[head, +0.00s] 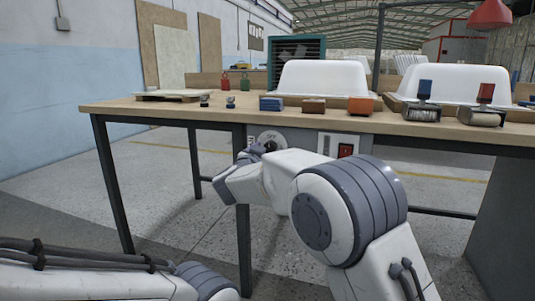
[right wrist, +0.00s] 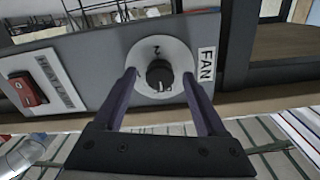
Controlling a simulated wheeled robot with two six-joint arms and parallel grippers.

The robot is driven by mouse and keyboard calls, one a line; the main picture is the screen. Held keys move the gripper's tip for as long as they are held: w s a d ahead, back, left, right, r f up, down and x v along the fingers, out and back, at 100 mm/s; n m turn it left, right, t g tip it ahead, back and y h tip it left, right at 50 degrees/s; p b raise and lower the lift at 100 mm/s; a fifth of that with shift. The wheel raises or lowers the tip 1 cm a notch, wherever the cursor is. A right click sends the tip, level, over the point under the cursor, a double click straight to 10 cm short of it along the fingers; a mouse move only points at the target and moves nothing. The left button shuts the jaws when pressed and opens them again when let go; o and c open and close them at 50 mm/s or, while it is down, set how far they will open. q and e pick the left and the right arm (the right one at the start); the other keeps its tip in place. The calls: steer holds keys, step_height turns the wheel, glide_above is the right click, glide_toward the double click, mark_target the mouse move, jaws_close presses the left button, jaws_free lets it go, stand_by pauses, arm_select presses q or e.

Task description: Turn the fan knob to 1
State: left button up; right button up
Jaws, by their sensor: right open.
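The fan knob (right wrist: 159,74) is a small black knob on a white round dial (right wrist: 146,52), beside a FAN label (right wrist: 207,64). A "2" shows on the dial in the right wrist view; a 1 cannot be made out. In the head view the dial (head: 271,136) shows "OFF" on the panel below the tabletop. My right gripper (right wrist: 159,77) is open, its two fingers on either side of the knob with gaps showing. In the head view my right gripper (head: 254,153) partly covers the dial. My left gripper is out of view.
A red switch (right wrist: 28,92) with a HEAT LAMP label (right wrist: 54,80) is on the same panel. The wooden tabletop (head: 170,112) overhangs the panel and holds white tub shells (head: 322,77), an orange block (head: 361,106) and tools. A table leg (head: 241,235) stands below.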

jaws_close()
